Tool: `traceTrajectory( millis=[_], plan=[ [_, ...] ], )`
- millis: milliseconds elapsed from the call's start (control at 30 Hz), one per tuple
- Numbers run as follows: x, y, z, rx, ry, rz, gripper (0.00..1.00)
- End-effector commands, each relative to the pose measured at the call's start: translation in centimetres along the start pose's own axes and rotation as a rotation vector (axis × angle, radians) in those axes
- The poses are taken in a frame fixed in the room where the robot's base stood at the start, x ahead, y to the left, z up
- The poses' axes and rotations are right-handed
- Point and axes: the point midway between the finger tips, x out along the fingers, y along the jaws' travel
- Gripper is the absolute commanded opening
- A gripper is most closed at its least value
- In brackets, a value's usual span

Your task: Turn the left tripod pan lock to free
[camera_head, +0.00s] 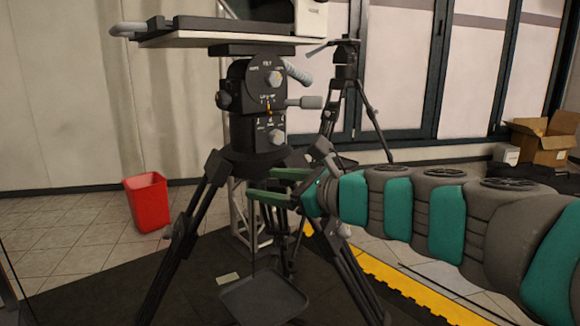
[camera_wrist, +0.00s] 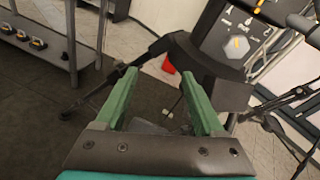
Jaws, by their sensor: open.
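The left tripod (camera_head: 192,205) stands close in front, with a black head (camera_head: 243,90) under a flat plate. The head's face carries a grey hexagonal knob near the top, a middle control with a small orange mark, and a lower grey hexagonal knob (camera_head: 277,137). Its labels are too small to read, so I cannot tell for certain which is the pan lock. The wrist view shows a hexagonal knob (camera_wrist: 237,46) with an orange mark, at upper right. My gripper (camera_head: 260,184) is open and empty, below the lower knob and apart from it. Its green fingers (camera_wrist: 158,73) show in the wrist view.
A second tripod (camera_head: 345,60) stands behind to the right. A red bin (camera_head: 148,202) stands left on the tiles. A black tray (camera_head: 264,298) is low between the tripod legs. Cardboard boxes (camera_head: 549,149) sit far right. A metal shelf (camera_wrist: 50,47) stands left in the wrist view.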

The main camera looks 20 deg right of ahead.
Motion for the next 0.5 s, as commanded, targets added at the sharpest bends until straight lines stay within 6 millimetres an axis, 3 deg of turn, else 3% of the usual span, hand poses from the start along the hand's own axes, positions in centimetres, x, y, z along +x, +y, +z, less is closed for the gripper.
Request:
traceTrajectory(
  millis=[500],
  plan=[
    [2.1, 8.3, -3.9, -0.314, 0.102, 0.234, 0.7]
  ],
)
